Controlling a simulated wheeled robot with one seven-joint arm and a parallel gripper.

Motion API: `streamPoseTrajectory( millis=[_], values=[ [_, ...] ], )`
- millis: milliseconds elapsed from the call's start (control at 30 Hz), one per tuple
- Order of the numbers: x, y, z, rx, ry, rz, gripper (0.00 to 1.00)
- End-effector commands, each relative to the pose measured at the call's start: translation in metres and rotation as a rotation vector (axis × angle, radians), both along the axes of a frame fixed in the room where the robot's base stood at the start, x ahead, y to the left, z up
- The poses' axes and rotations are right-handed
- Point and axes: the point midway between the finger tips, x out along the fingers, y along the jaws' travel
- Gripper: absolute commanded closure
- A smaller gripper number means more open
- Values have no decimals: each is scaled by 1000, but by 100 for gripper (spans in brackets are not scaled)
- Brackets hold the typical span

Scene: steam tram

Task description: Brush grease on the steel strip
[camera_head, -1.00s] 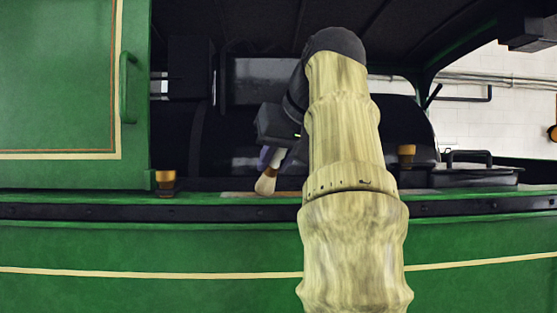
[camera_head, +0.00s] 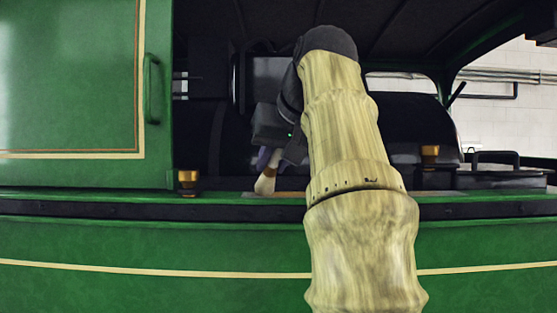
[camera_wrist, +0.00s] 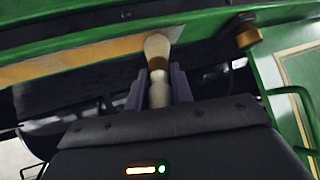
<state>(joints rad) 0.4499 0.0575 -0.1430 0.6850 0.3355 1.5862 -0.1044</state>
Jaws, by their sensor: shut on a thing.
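My gripper (camera_wrist: 158,82) is shut on a brush that points away from the wrist camera. The brush (camera_wrist: 157,46) has pale bristles, a brown band and a light handle between two purple-grey fingers. In the head view my gripper (camera_head: 270,160) hangs over the tram's ledge with the brush's bristles (camera_head: 265,185) pointing down. The steel strip (camera_wrist: 75,62) is a long tan-brown band on the ledge, and part of it shows in the head view (camera_head: 289,194). The bristle tip overlaps one end of the strip; contact cannot be told for certain. My arm hides its middle in the head view.
A brass cup (camera_head: 188,181) stands on the ledge left of the brush, and another brass cup (camera_head: 430,156) is to the right. The green cab panel (camera_head: 70,80) with a handrail (camera_head: 152,90) rises at left. A dark boiler lies behind the gripper.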

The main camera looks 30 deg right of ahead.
Motion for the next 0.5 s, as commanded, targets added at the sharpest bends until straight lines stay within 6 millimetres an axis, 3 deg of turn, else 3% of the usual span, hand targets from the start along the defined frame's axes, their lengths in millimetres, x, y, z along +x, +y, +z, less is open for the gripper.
streamPoseTrajectory(
  millis=[500],
  values=[
    [16, 24, -1, 0, -1, 1, 100]
  ],
)
